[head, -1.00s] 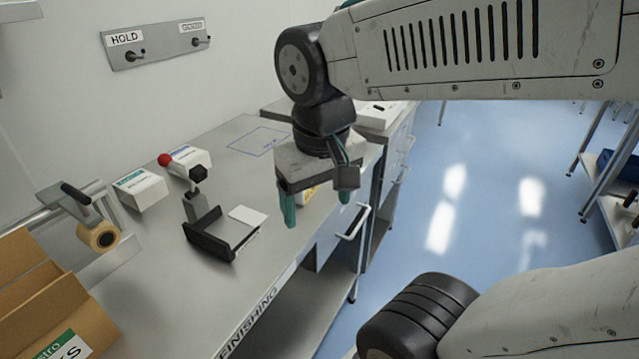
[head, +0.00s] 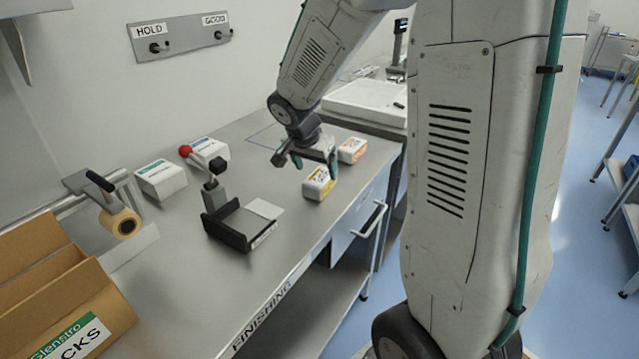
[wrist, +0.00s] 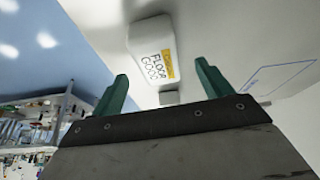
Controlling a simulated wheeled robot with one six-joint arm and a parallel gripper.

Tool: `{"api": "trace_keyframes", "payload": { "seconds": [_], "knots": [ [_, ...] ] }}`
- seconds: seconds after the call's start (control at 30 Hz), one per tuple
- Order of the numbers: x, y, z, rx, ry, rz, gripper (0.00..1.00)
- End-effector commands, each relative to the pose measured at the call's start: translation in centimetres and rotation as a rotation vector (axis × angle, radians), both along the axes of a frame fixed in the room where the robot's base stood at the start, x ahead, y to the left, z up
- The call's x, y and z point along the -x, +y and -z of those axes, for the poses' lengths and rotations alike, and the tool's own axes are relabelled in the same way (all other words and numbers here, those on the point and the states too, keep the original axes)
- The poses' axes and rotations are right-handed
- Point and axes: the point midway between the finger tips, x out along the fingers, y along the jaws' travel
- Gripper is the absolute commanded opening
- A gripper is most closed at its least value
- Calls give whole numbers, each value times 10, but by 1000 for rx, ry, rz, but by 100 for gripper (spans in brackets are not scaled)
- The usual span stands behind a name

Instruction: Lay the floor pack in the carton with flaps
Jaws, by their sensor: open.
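The floor pack (head: 318,184) is a small white pack with a yellow label, on the bench near its front edge. In the wrist view the floor pack (wrist: 150,52) shows its "FLOOR" lettering, beyond my fingertips. My gripper (head: 306,163) is open and empty, just above and behind the pack in the head view. Its two green fingers (wrist: 163,85) are apart in the wrist view, with nothing between them. The brown carton with flaps (head: 112,308) stands at the lower left, its flaps raised. Its inside is mostly hidden.
A similar pack with an orange label (head: 352,150) stands close to the floor pack. A black fixture with a red-knobbed lever (head: 232,228), white boxes (head: 160,179) and a tape dispenser (head: 122,220) stand between there and the carton. A white tray (head: 365,102) is at the back.

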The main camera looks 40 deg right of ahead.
Motion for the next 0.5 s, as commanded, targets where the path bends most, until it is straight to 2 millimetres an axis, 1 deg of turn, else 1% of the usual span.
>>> {"api": "trace_keyframes", "payload": {
  "seconds": [0.2,0.3,0.4,0.5],
  "knots": [
    [-2,-15,30,-1,5,1,78],
    [-5,-19,41,-1,3,1,78],
    [-6,-21,45,0,2,-1,78],
    [-6,-21,46,0,0,-1,78]
  ]
}}
